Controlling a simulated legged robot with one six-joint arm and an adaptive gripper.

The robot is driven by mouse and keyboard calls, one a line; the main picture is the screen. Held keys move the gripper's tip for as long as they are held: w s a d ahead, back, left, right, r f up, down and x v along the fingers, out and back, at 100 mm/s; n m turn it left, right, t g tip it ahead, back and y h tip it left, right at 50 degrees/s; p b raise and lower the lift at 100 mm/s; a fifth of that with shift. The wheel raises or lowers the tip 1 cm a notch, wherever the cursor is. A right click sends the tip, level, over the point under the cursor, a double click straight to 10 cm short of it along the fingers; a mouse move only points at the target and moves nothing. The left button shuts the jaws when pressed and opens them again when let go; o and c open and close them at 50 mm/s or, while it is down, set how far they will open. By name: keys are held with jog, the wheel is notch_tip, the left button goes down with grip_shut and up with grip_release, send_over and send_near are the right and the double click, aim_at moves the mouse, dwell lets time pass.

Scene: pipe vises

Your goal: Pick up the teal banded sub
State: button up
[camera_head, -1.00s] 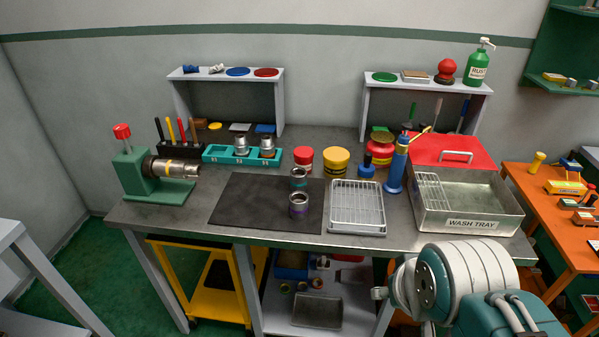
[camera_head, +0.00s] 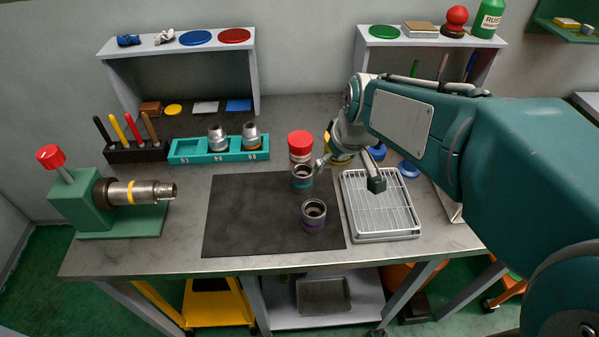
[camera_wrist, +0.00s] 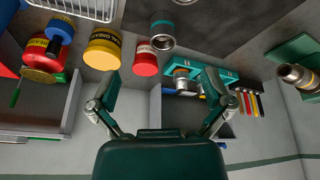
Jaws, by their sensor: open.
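The teal banded sub (camera_head: 303,178) is a short grey hollow cylinder with a teal band. It stands upright at the back right of the black mat (camera_head: 245,225). In the wrist view it shows at the top centre (camera_wrist: 162,31), ahead of the fingers. My gripper (camera_head: 349,172) hangs just right of the sub in the head view, apart from it. In the wrist view my gripper (camera_wrist: 160,86) has its fingers spread wide with nothing between them. A purple banded sub (camera_head: 314,213) stands in front of the teal one.
A red-lidded can (camera_head: 300,146) stands close behind the sub. A yellow can (camera_wrist: 103,48) is beside it. A wire tray (camera_head: 382,235) lies right of the mat. A teal rack (camera_head: 190,153) holds two more pieces. A green vise (camera_head: 85,205) stands left. The mat's left part is clear.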

aim_at(301, 178)
jog(key=w+a+f+n, duration=0.1)
jog(key=w+f, duration=0.2)
jog(key=f, duration=0.1)
jog(key=w+a+f+n, duration=0.1)
jog(key=w+f, duration=0.3)
jog(key=f, duration=0.1)
jog(key=w+a+f+n+g, duration=0.1)
jog(key=w+a+f, duration=0.1)
jog(key=w+f, duration=0.2)
jog(key=shift+a+f+y, duration=0.1)
jog(key=shift+f+y, duration=0.3)
jog(key=shift+f, duration=0.25)
jog(key=x, duration=0.2)
jog(key=a+x, duration=0.1)
jog(key=x, duration=0.1)
jog(key=shift+f, duration=0.15)
jog(key=shift+d, duration=0.2)
jog(key=c, duration=1)
jog(key=shift+c, duration=0.2)
